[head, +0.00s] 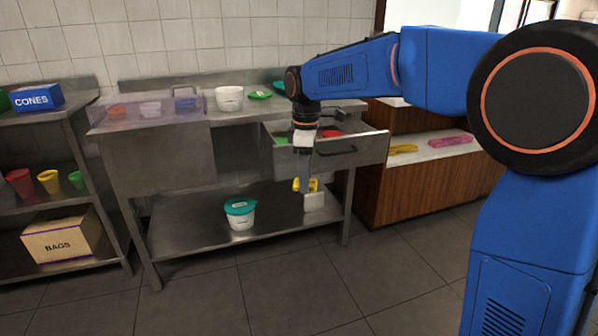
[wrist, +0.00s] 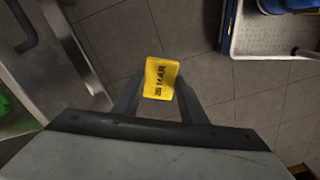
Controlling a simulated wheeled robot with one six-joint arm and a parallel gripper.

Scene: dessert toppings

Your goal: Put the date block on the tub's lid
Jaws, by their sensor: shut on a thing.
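My gripper (wrist: 158,100) is shut on the yellow date block (wrist: 161,78), which reads "26 MAR" in the wrist view. The block is held in the air, apart from any tub. A white tub (head: 241,222) with a teal lid (head: 240,206) stands upright on the lower shelf, to the left of and below my gripper.
The open drawer (head: 370,150) juts out beside my wrist, with green and red things inside. Another white tub (head: 229,98) and a green lid (head: 260,95) are on the counter. The lower shelf (head: 180,236) is bare left of the teal-lidded tub.

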